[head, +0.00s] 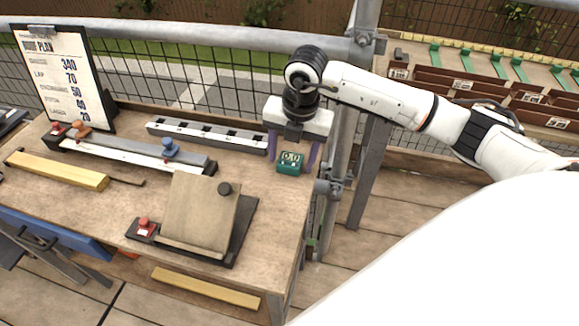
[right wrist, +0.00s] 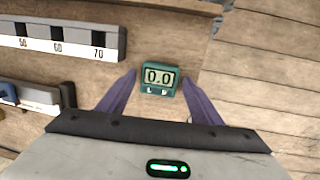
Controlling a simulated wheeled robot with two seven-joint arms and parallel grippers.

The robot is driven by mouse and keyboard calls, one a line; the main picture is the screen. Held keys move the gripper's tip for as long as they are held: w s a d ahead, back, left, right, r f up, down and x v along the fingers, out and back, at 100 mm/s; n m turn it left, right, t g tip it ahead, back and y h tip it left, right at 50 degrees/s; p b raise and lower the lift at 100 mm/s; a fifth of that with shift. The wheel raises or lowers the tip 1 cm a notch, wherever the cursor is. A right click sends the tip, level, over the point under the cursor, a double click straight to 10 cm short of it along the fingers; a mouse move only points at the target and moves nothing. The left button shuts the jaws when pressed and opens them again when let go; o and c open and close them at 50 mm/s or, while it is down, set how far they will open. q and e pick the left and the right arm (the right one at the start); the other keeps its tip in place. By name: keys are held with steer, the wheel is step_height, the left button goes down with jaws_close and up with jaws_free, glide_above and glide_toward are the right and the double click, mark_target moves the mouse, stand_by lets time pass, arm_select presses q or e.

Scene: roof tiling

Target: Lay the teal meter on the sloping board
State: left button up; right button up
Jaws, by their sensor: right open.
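The teal meter (head: 290,162) stands near the right end of the workbench, its display reading 0.0. My right gripper (head: 293,160) is above it with its purple fingers open, one on each side of the meter. In the right wrist view, the meter (right wrist: 159,78) sits between the spread fingertips (right wrist: 160,88), with a gap on both sides. The sloping board (head: 198,213) is a tan tilted panel on a dark base at the front of the bench, with a dark round knob near its upper right corner. My left gripper is out of view.
A grey numbered rail (head: 207,136) lies left of the meter, also in the right wrist view (right wrist: 62,38). A long rail with a blue knob (head: 170,148) and a yellow bar (head: 58,170) lie further left. A plan board (head: 62,75) stands at the back. A scaffold post (head: 345,120) rises close right.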

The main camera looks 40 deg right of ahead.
mark_target(292, 160)
steer(key=c, duration=0.7)
steer(key=shift+r, duration=0.1)
steer(key=shift+c, duration=0.6)
steer(key=shift+r+p, duration=0.7)
steer(key=shift+r, duration=0.15)
steer(key=shift+r+p, duration=1.5)
steer(key=shift+r, duration=0.6)
